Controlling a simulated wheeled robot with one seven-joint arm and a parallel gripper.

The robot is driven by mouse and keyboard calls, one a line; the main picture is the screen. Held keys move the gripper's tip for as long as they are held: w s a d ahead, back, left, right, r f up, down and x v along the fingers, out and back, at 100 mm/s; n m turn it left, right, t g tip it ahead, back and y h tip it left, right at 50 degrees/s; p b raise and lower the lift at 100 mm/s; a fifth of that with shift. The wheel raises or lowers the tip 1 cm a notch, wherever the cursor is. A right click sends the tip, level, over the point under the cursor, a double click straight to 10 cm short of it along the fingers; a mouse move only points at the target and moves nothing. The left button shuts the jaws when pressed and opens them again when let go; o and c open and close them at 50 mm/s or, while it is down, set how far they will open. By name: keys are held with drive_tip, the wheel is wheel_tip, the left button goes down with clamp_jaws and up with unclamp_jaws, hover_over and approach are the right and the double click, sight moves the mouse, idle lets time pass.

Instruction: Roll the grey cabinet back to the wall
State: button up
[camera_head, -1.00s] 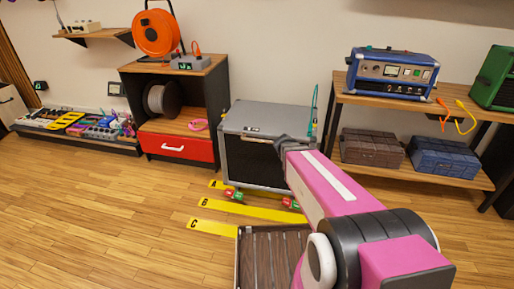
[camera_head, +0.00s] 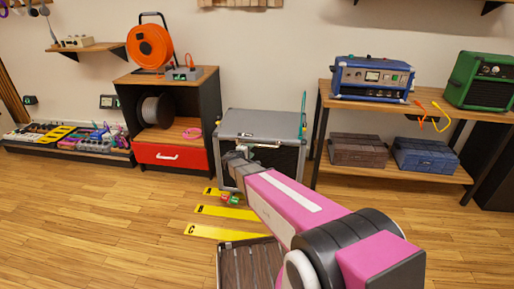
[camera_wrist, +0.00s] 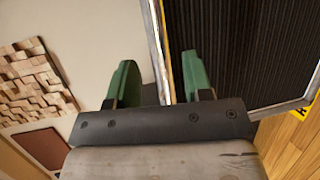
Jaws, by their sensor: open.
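The grey cabinet (camera_head: 262,122) stands on the floor at mid-picture in the head view, with a flat grey top and dark ribbed front. Red and green casters (camera_head: 230,198) show at its lower front left. My gripper (camera_head: 232,165) is at its left front edge. In the wrist view my gripper (camera_wrist: 158,85) has its two green fingers apart, and the cabinet's metal frame edge (camera_wrist: 155,30) runs between them. The dark front (camera_wrist: 250,50) lies behind and right of the right finger. I cannot tell whether either finger touches. My arm hides the cabinet's lower right front.
Yellow floor strips (camera_head: 228,212) lie before the cabinet. A black unit with a red drawer (camera_head: 170,155) stands left of it, a wooden shelf with amps (camera_head: 400,165) right. A dark slatted box (camera_head: 250,265) is low in front.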

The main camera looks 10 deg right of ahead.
sight(258, 146)
drive_tip(key=x, duration=0.8)
drive_tip(key=shift+w+d, duration=0.2)
clamp_jaws()
